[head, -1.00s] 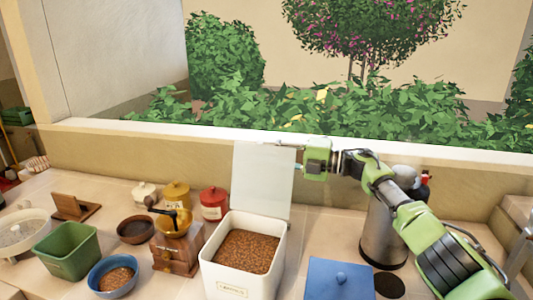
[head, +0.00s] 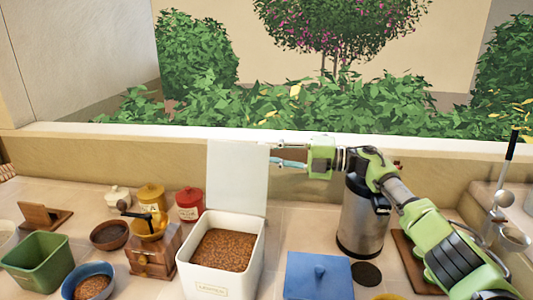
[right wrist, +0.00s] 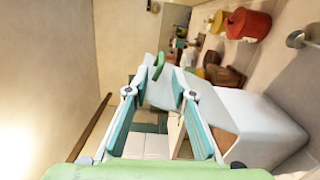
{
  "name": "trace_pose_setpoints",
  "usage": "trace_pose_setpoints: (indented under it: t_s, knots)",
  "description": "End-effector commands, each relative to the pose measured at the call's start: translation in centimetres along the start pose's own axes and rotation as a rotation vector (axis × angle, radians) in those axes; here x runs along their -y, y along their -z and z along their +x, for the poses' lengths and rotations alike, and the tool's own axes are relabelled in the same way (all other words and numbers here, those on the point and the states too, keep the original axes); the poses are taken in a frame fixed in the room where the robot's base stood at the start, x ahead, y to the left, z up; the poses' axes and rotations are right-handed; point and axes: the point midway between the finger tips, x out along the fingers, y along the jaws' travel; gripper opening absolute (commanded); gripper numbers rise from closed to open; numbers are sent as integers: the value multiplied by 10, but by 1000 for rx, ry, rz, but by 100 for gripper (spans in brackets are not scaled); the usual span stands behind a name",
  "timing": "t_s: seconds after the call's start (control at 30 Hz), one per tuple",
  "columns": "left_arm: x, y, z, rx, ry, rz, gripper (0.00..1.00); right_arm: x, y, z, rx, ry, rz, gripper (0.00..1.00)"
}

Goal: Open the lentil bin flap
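The white lentil bin (head: 218,286) stands on the counter, labelled on its front and filled with brown lentils (head: 222,250). Its pale flap (head: 237,180) stands upright at the back edge, so the bin is open. My right gripper (head: 272,153) is just right of the flap's upper right edge, its fingers pointing left and parted with a gap. It seems clear of the flap. In the right wrist view the two fingers (right wrist: 160,82) are apart with nothing clearly held; the bin (right wrist: 262,118) shows at the right. My left gripper is not in view.
A steel canister (head: 360,222) stands under my right arm. A blue lidded box (head: 318,278) is right of the bin. A wooden grinder (head: 152,258), red jar (head: 190,204), yellow jar (head: 151,198), green bin (head: 38,262) and blue bowl (head: 88,270) stand to the left.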

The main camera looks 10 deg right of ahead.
Motion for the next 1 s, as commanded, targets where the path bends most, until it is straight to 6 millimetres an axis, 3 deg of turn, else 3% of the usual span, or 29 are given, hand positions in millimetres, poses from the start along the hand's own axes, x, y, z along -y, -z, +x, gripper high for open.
trace_pose_setpoints:
  t_s: [1.0]
  knots:
    - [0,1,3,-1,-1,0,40,1,-1,-72,3,1,1,23]
